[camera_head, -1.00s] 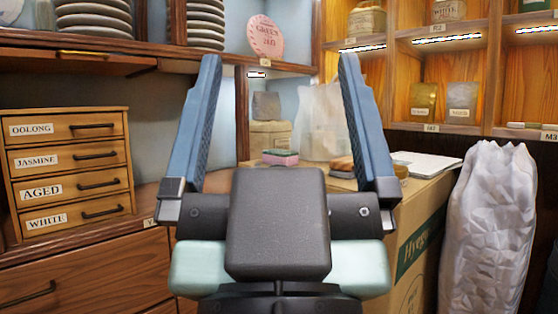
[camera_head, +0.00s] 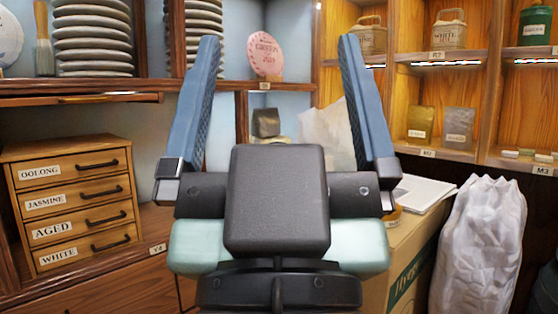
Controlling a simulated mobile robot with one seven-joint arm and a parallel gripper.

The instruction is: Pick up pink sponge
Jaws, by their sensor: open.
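My gripper (camera_head: 277,100) is in the middle of the view with its two blue fingers wide apart and nothing between them. The pink sponge does not show now; the dark body of my gripper covers the area of the box top where it lay in the earlier frame. A cardboard box (camera_head: 412,252) stands behind and to the right of my gripper, mostly covered by it.
A small wooden drawer cabinet (camera_head: 73,202) stands at left. A white paper (camera_head: 424,190) lies on the box. A crumpled white sack (camera_head: 480,250) stands at right. Shelves with stacked tea cakes (camera_head: 92,40) and tins (camera_head: 447,33) line the back.

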